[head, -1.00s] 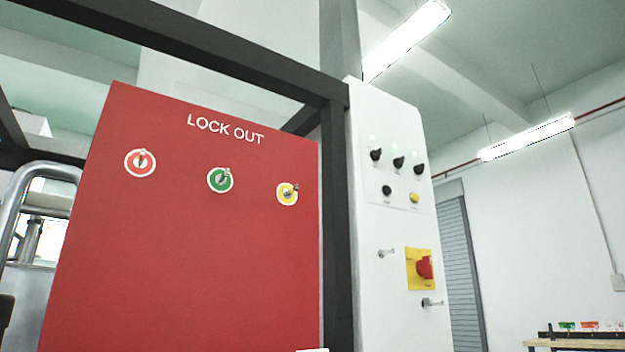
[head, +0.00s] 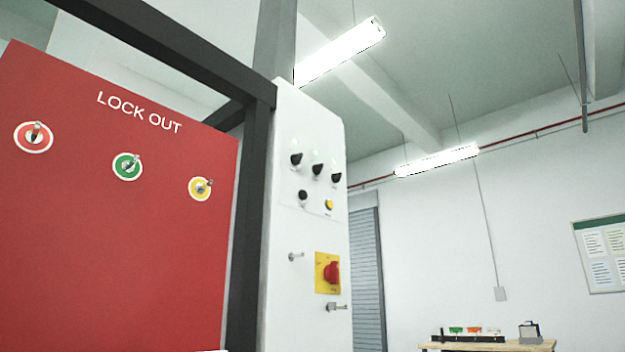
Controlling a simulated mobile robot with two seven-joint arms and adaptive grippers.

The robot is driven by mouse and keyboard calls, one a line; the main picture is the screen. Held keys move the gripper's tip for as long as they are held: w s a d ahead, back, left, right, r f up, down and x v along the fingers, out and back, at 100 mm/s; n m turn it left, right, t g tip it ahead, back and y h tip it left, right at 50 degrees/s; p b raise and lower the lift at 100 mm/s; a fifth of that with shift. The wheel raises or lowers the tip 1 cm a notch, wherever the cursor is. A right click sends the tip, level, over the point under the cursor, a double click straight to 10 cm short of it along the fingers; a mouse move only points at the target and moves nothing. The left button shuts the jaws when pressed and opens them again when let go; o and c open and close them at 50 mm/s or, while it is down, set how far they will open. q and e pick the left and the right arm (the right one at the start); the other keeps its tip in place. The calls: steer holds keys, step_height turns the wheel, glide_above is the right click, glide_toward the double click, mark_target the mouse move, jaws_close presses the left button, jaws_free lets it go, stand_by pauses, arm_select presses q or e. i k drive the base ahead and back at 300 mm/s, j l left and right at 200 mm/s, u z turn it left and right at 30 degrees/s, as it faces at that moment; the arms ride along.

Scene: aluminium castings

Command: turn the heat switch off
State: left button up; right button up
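A white control panel (head: 290,230) stands right of a dark frame post. On its upper part is a row of three black rotary switches: a left one (head: 296,159), a middle one (head: 317,169) and a right one (head: 336,177). Their labels are too small to read, so I cannot tell which is the heat switch. Below them are a black button (head: 303,195) and a yellow button (head: 328,204). Lower down is a red rotary switch (head: 332,272) on a yellow plate. Neither of my grippers is in view.
A red lock-out board (head: 110,250) with red, green and yellow ringed locks fills the left. Metal pegs (head: 296,257) stick out of the panel. A wooden bench (head: 510,346) with small coloured bins stands at the lower right. A notice board (head: 602,254) hangs on the right wall.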

mark_target(335, 177)
steer(key=i+l+u, duration=0.2)
steer(key=u, duration=0.6)
steer(key=i+l+u, duration=0.2)
steer(key=l, duration=0.15)
steer(key=l+u, duration=0.2)
steer(key=i+l+u, duration=0.2)
steer(key=l, duration=0.3)
steer(key=i+l+u, duration=0.1)
steer(key=l, duration=0.65)
steer(key=i+l+u, duration=0.1)
steer(key=l, duration=1.4)
steer(key=i+u, duration=0.05)
steer(key=i, duration=0.05)
